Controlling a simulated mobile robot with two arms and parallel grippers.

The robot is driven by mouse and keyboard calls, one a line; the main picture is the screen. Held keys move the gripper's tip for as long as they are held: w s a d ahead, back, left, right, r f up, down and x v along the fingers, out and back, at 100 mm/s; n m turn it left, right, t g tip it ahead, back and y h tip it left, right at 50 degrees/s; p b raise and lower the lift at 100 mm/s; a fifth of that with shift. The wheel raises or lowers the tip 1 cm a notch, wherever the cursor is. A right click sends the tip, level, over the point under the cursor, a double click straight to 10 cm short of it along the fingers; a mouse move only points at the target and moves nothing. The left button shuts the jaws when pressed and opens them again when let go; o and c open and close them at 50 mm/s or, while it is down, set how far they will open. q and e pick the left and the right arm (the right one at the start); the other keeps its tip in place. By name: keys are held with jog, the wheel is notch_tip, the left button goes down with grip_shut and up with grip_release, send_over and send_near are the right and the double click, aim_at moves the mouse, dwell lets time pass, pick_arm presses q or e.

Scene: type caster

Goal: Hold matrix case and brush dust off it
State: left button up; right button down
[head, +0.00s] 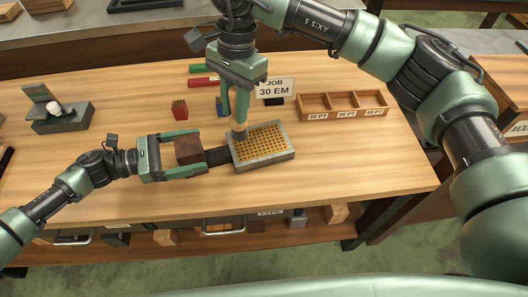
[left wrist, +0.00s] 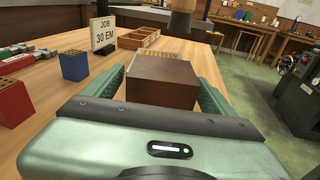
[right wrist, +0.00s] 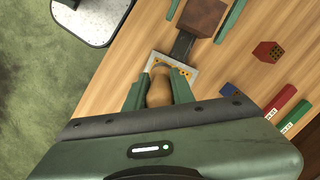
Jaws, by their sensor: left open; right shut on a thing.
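The matrix case (head: 286,157) is a grey-framed block with a grid of brass-coloured cells, lying on the wooden table. A dark bar (head: 217,156) runs from its left side to a brown block-shaped handle (head: 189,150). My left gripper (head: 203,155) is open, with a finger on either side of the brown handle; this handle also fills the middle of the left wrist view (left wrist: 162,80). My right gripper (head: 236,116) points down, shut on the brush (right wrist: 159,88), whose rounded wooden handle shows. The brush is over the case's left part; its bristles are hidden, so contact is unclear.
Behind the case stand a "JOB 30 EM" sign (head: 275,88), a red block (head: 179,109) and red and green bars (head: 203,81). A wooden compartment tray (head: 343,105) is at right, a grey device (head: 62,115) at left. The table front right is clear.

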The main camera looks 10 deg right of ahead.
pick_arm(q)
jog(key=v, duration=1.2)
jog(key=shift+f, duration=0.1)
